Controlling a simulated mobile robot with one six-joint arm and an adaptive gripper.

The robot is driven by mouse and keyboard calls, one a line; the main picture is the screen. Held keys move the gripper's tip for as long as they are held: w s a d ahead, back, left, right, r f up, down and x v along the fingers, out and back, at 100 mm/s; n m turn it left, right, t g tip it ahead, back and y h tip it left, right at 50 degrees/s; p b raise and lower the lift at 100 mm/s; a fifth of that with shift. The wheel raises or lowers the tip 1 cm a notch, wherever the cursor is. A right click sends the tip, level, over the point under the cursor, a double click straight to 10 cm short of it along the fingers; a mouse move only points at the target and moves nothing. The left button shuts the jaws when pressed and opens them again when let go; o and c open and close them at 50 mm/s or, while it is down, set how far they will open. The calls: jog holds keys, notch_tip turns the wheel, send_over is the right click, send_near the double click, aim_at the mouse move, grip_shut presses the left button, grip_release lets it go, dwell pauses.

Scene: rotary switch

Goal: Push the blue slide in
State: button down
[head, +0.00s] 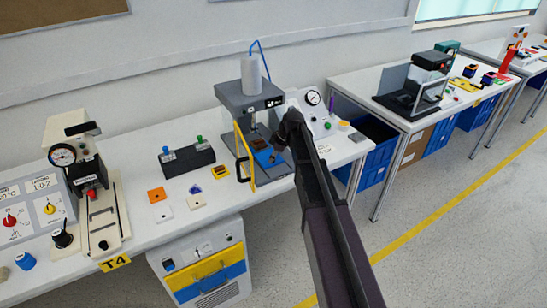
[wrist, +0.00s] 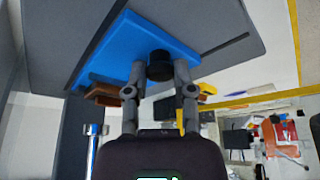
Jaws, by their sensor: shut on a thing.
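The blue slide (head: 268,157) sticks out at the front of the grey press (head: 245,100) in the head view, with a brown block on it. It also fills the upper middle of the wrist view (wrist: 135,45). A black knob (wrist: 160,60) stands on the slide. My gripper (wrist: 160,72) is shut on this knob, one finger on each side. In the head view my gripper (head: 282,143) is at the slide's right side, and my arm hides the knob. A brown block edge (wrist: 104,92) shows beside the slide in the wrist view.
A yellow-framed guard (head: 240,152) stands open left of the slide. A gauge panel (head: 318,112) stands to the right.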

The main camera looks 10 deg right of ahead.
aim_at(266, 155)
jog(key=shift+w+a, duration=0.25)
jog(key=shift+w, duration=0.4)
jog(key=shift+w+a, duration=0.2)
jog(key=shift+w, duration=0.5)
jog(key=shift+w+a, duration=0.25)
jog(key=shift+w, duration=0.4)
jog(key=shift+c, duration=2.3)
grip_release()
jog(key=shift+s, duration=0.1)
